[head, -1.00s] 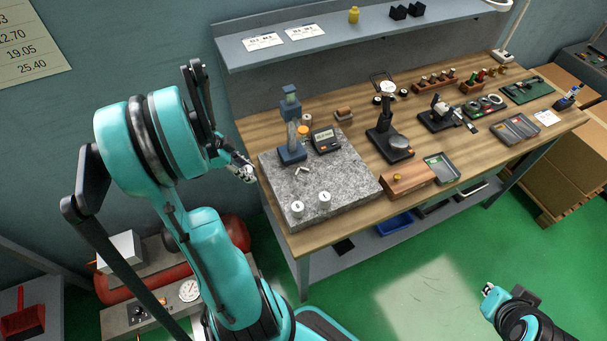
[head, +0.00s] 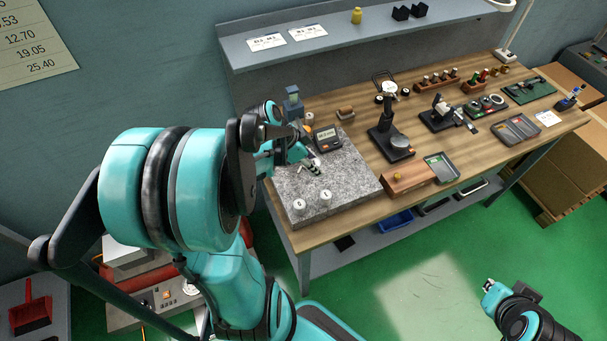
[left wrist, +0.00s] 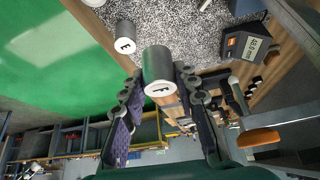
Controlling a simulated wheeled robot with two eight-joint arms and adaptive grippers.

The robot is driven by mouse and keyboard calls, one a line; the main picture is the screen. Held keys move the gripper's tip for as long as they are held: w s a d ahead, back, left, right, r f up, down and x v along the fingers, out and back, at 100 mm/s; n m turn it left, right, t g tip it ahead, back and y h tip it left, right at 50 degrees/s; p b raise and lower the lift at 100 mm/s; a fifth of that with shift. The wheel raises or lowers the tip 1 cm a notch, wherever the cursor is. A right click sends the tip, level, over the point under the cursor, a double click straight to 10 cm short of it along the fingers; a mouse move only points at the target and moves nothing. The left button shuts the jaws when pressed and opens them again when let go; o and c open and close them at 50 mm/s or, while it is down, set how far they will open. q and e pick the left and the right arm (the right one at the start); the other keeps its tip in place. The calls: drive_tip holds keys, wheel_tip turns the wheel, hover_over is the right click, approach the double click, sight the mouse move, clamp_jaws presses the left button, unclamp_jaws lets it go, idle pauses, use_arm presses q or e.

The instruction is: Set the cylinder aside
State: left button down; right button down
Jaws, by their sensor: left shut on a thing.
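My left gripper (head: 305,160) is over the granite plate (head: 345,180), shut on a grey cylinder with a white face marked F (left wrist: 158,84). In the left wrist view the cylinder sits between the two fingertips. I cannot tell whether it touches the plate. Two similar cylinders stand at the plate's front: a left one (head: 299,205) and a right one (head: 325,196). One marked E (left wrist: 124,42) shows in the left wrist view. My right gripper (head: 489,292) is at the lower right, away from the bench; its jaws are too small to read.
A digital display (head: 327,138) and a blue stand (head: 293,103) are at the plate's back, the stand partly hidden by my arm. A wooden block (head: 408,180), a grey tray (head: 441,168) and a dial stand (head: 390,145) are to the right.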

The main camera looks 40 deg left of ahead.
use_arm(q)
drive_tip(key=a+f, duration=0.2)
drive_tip(key=a, duration=0.1)
drive_tip(key=s+a+f+b, duration=0.1)
drive_tip(key=a+f, duration=0.1)
drive_tip(key=a, duration=0.1)
drive_tip(key=s+a+f+b, duration=0.1)
drive_tip(key=a, duration=0.2)
drive_tip(key=shift+s+a+f, duration=0.1)
drive_tip(key=shift+s+f, duration=0.1)
drive_tip(key=shift+f, duration=0.2)
wheel_tip(320, 180, down, 4)
drive_tip(key=shift+f+b, duration=0.1)
drive_tip(key=shift+b, duration=0.5)
drive_tip(key=c, duration=1.6)
unclamp_jaws()
drive_tip(key=o, duration=0.4)
drive_tip(key=shift+o, duration=0.2)
